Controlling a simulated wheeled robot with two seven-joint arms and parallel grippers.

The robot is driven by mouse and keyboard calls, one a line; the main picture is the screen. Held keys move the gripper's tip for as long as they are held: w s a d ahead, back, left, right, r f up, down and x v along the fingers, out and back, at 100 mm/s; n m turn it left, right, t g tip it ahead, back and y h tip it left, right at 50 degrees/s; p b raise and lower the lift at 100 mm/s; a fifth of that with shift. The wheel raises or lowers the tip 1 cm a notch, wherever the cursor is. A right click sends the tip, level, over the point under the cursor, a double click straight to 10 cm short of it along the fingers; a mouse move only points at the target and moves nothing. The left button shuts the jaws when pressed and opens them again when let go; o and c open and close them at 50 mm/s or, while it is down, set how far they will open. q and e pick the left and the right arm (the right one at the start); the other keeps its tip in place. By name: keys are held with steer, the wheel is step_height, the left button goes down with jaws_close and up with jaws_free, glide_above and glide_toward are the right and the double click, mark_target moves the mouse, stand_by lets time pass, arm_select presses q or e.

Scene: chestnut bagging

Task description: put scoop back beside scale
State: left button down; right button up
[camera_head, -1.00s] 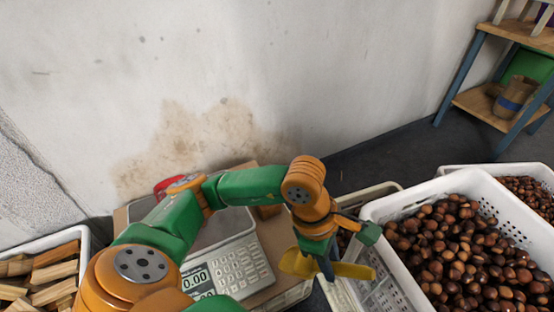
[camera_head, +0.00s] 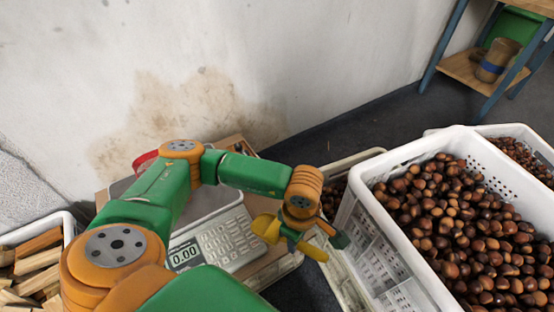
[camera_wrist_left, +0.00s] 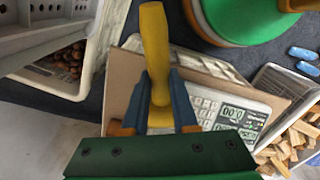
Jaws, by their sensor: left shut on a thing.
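My left gripper (camera_head: 296,238) is shut on the yellow scoop (camera_head: 268,228) and holds it just right of the scale. In the left wrist view the scoop's yellow length (camera_wrist_left: 155,45) passes between the two blue fingers (camera_wrist_left: 158,103). The scale (camera_head: 228,240) has a grey keypad and a display reading 0.00; my left arm hides part of its pan. It also shows behind the fingers in the left wrist view (camera_wrist_left: 240,112). The scale stands on a brown board (camera_head: 262,266). The scoop appears above the board's right side; whether it touches cannot be told. My right gripper is not in view.
A white crate of chestnuts (camera_head: 362,222) stands to the right, near the gripper. A lower pale crate (camera_head: 338,166) sits between it and the scale. A crate of wood pieces (camera_head: 68,228) is at the left. A red object (camera_head: 144,160) lies behind my arm.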

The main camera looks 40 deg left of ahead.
arm_select(q)
steer(key=w+a+f+b, duration=0.2)
steer(key=w+f, duration=0.1)
steer(key=w, duration=0.1)
steer(key=w+a+f+b, duration=0.2)
steer(key=w+f, duration=0.1)
steer(key=w+a+f+b, duration=0.2)
steer(key=w+f, duration=0.1)
steer(key=w, duration=0.1)
steer(key=shift+w+a+f, duration=0.2)
steer(key=shift+w+f, duration=0.05)
steer(key=shift+w, duration=0.1)
step_height(320, 180, down, 3)
steer(key=shift+w+a+f+b, duration=0.15)
steer(key=shift+b, duration=0.75)
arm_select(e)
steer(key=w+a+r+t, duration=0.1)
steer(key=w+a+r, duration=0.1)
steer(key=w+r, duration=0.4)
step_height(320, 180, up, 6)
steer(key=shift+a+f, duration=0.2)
arm_select(q)
steer(key=shift+f, duration=0.1)
steer(key=shift+f, duration=0.1)
steer(key=c, duration=0.7)
jaws_free()
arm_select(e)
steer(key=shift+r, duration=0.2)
